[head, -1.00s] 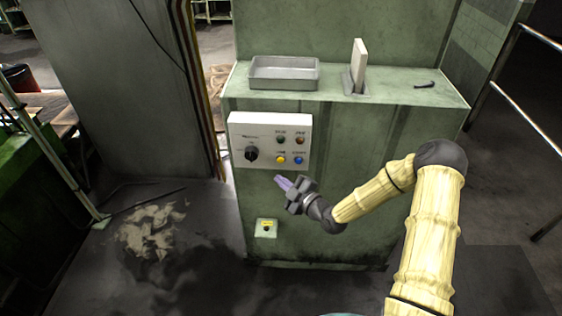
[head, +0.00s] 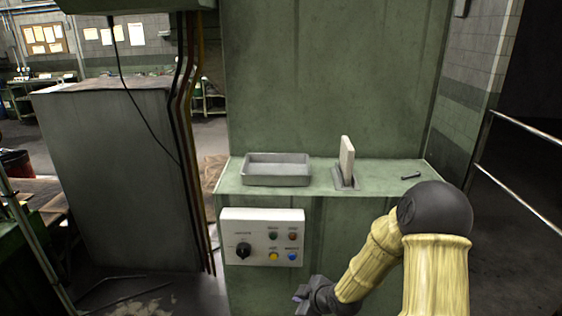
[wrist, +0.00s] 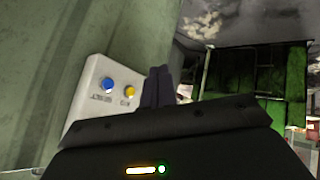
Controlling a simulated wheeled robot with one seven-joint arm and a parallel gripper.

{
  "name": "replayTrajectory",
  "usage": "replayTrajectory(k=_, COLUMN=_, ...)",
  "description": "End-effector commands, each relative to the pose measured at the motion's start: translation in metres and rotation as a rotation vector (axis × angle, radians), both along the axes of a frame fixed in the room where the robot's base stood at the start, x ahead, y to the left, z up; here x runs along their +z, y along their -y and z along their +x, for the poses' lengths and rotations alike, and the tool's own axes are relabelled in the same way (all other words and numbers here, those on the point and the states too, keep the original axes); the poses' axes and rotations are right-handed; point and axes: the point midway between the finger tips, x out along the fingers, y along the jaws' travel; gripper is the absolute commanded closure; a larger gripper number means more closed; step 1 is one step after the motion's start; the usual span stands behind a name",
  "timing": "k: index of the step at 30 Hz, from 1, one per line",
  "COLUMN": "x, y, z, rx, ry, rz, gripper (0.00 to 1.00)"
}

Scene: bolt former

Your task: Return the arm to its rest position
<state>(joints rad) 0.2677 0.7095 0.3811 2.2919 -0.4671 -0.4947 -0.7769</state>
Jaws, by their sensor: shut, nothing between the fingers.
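My gripper (head: 299,298) is at the bottom edge of the head view, just below and right of the white control panel, with the lower part of the arm's end cut off. In the wrist view its dark fingers (wrist: 158,86) are together, with nothing between them. My arm is bent, its yellow links coming in from the lower right with a dark joint at the top. The control panel (head: 262,258) has a black knob and several coloured buttons. In the wrist view the panel (wrist: 88,85) lies left of the fingers, with blue and yellow buttons showing.
The green machine (head: 335,100) has a ledge holding an empty grey tray (head: 277,181), an upright pale plate (head: 347,160) in a slot and a small dark bolt-like piece (head: 411,176). A grey cabinet (head: 115,180) stands left; a metal railing (head: 530,140) stands right.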

Motion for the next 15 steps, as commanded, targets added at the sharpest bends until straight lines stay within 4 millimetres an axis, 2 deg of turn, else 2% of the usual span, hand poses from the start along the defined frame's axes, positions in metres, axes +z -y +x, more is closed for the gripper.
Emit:
replayTrajectory(k=8, x=0.043, y=0.055, z=-0.054, rx=-0.377, ry=-0.253, rz=-0.070, gripper=1.00)
replayTrajectory(k=15, x=0.084, y=0.087, z=-0.119, rx=-0.763, ry=-0.433, rz=-0.024, gripper=1.00)
